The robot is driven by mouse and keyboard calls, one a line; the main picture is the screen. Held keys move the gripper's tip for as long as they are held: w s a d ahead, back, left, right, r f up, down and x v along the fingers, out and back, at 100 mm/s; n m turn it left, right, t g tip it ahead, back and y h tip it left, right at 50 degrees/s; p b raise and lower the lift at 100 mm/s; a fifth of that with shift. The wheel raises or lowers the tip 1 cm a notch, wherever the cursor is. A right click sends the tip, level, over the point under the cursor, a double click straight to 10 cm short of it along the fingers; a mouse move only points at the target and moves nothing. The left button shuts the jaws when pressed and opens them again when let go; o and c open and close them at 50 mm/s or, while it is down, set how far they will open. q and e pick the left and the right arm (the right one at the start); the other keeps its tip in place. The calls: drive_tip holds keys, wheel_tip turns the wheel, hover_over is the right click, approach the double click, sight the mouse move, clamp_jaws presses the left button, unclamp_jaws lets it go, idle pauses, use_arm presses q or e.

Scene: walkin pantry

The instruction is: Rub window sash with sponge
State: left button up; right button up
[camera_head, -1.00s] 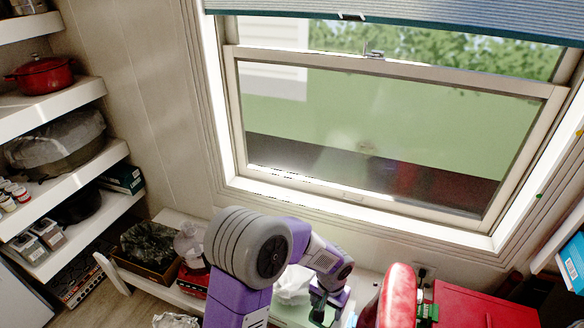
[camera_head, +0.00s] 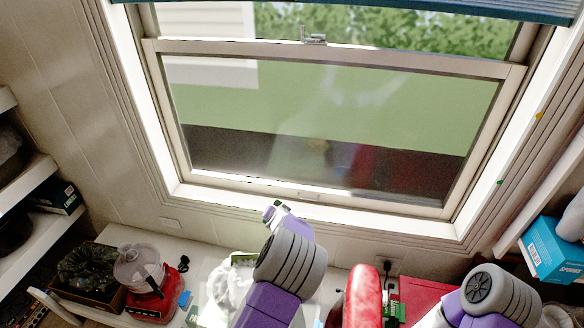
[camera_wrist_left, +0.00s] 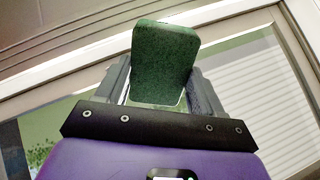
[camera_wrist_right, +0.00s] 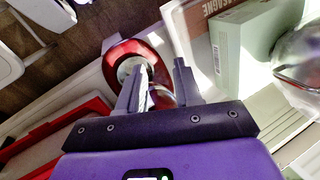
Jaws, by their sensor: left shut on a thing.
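The window sash (camera_head: 380,205) is a pale frame around a large pane in the head view, with its lower rail above the sill. My left gripper (camera_head: 272,208) is raised close to the sill below the left part of that rail. In the left wrist view, my left gripper (camera_wrist_left: 165,85) is shut on a dark green sponge (camera_wrist_left: 165,58), which sticks out past the fingertips. Pale window framing lies behind the sponge; I cannot tell whether they touch. My right gripper (camera_wrist_right: 160,68) is open and empty in the right wrist view, above red and boxed items.
A tall red item (camera_head: 362,295) rises beside my left arm. A blue box (camera_head: 550,250) sits on the right shelf. A blind hangs above.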

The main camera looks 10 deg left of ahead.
sight(314, 160)
use_arm(q)
drive_tip(key=w+r+m+t+h, duration=0.1)
drive_tip(key=w+r+t, duration=0.2)
drive_tip(key=w, duration=0.2)
drive_tip(key=w+d+r+m+t+h, duration=0.1)
drive_tip(key=w+r+m+t, duration=0.1)
drive_tip(key=w+r+t, duration=0.1)
drive_tip(key=w+d+r+m+t+h+b, duration=0.1)
drive_tip(key=w+r+t, duration=0.2)
drive_tip(key=w, duration=0.3)
drive_tip(key=shift+w+d+r, duration=0.1)
drive_tip(key=shift+w+r, duration=0.05)
drive_tip(key=shift+r, duration=0.3)
drive_tip(key=shift+w+d+r, duration=0.1)
drive_tip(key=shift+w+r, duration=0.05)
drive_tip(key=shift+r, duration=0.3)
drive_tip(key=shift+w+a+b, duration=0.1)
drive_tip(key=shift+w+b, duration=0.45)
drive_tip(key=shift+w, duration=2.25)
drive_tip(key=d+b, duration=0.2)
drive_tip(key=shift+f+b, duration=0.2)
drive_tip(key=shift+b, duration=0.2)
drive_tip(key=shift+w+d+r, duration=0.15)
drive_tip(key=shift+d+r, duration=0.05)
drive_tip(key=shift+d, duration=0.6)
drive_tip(key=shift+w+d, duration=0.15)
drive_tip(key=shift+d, duration=1.5)
